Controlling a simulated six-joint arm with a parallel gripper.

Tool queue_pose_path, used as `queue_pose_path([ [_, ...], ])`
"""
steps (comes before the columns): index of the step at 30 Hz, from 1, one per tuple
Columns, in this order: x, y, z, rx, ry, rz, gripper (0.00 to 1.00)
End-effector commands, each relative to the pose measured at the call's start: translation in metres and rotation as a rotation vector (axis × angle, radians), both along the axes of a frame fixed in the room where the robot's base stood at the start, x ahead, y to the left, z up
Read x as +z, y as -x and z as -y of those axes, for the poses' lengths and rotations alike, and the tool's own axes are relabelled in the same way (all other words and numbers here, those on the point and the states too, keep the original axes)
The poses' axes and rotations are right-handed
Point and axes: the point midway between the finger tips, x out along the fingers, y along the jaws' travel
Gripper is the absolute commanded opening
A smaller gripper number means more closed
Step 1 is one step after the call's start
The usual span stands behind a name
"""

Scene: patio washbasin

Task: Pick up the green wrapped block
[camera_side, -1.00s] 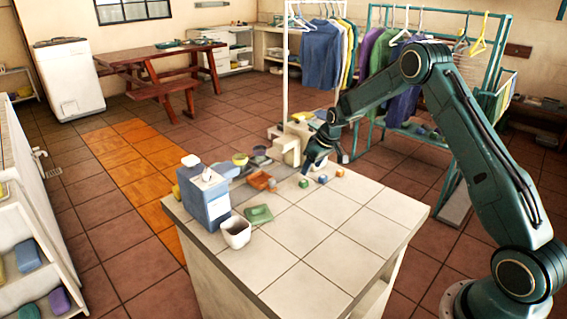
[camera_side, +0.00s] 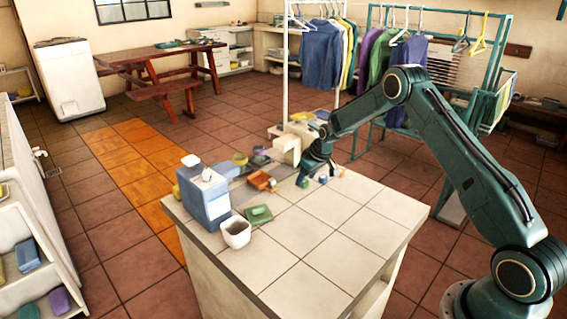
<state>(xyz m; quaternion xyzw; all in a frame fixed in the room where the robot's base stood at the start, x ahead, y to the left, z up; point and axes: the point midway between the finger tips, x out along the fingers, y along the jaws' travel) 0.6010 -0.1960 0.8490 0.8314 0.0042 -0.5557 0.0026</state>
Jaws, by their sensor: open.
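A green, flat-looking block (camera_side: 259,213) lies on the white tiled counter top (camera_side: 300,258), just right of the white cup. I cannot make out its wrapping. Small cubes lie further back: a blue one (camera_side: 322,180) and an orange one (camera_side: 340,171). My gripper (camera_side: 311,180) is open and low over the counter among these cubes, to the right of and behind the green block and apart from it. Its fingers partly hide a small dark cube at their left side, whose colour I cannot tell for sure.
A blue-grey dispenser box (camera_side: 205,194) and a white cup (camera_side: 235,232) stand at the counter's left edge. An orange-brown tray (camera_side: 262,181) lies left of my gripper, and a cream-coloured object (camera_side: 287,149) stands behind. The counter's front right is clear.

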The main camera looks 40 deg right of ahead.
Motion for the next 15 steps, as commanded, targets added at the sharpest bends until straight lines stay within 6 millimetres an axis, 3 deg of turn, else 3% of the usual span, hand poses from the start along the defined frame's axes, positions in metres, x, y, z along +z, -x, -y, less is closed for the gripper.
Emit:
queue_pose_path([
  [4, -0.0110, -0.0045, -0.0005, 0.000, -0.001, -0.001, 0.53],
  [15, -0.0134, -0.0058, -0.0004, 0.000, 0.000, 0.000, 0.53],
])
